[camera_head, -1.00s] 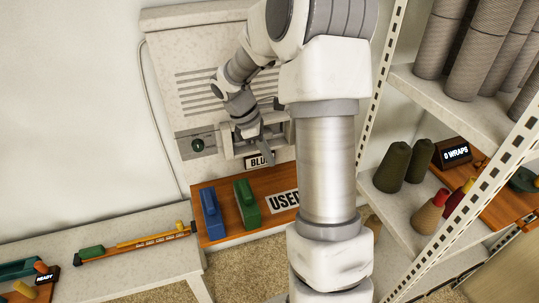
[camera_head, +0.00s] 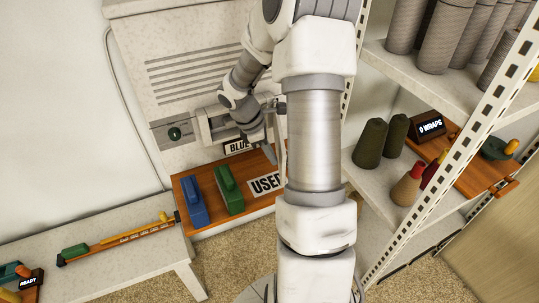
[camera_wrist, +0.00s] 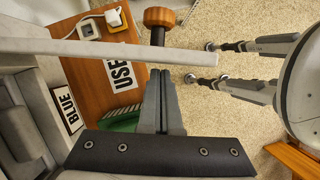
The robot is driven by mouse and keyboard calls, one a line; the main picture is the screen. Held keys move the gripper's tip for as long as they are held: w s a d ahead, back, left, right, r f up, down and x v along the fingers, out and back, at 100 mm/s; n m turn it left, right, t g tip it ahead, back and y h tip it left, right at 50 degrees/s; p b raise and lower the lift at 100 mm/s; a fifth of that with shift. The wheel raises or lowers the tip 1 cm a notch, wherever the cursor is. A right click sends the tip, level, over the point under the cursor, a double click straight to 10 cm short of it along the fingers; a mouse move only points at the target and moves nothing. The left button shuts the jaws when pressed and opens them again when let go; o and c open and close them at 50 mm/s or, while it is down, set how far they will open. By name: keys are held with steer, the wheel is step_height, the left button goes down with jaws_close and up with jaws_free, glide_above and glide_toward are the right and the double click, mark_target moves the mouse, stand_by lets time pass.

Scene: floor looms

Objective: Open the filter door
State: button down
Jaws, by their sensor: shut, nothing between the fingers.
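The pale machine (camera_head: 160,95) stands against the wall, with vent slots, a green knob (camera_head: 174,133) and a "BLUE" label (camera_head: 237,146). A long pale panel, apparently the filter door seen edge-on (camera_wrist: 120,53), juts out from the machine front in the wrist view. A wooden knob on a dark stem (camera_wrist: 159,17) shows just beyond it. My gripper (camera_head: 270,155) is right of the label, above the wooden board. In the wrist view its fingers (camera_wrist: 160,80) are together and empty, with tips close to the panel; contact cannot be told. My arm hides part of the machine front.
The wooden board (camera_head: 235,220) below bears a blue block (camera_head: 194,200), a green block (camera_head: 229,190) and a "USED" label (camera_head: 266,183). A shelf rack (camera_head: 400,205) with cones stands close on the right. A low bench (camera_head: 120,255) is at left.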

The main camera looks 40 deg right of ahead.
steer(key=shift+s+d, duration=0.1)
steer(key=s+d+n+t+p, duration=0.1)
steer(key=s+d+n+p, duration=0.3)
steer(key=d, duration=0.6)
steer(key=shift+s+n+t+h, duration=0.3)
steer(key=shift+s+n+h, duration=0.1)
steer(key=shift+s, duration=0.25)
steer(key=shift+w, duration=0.1)
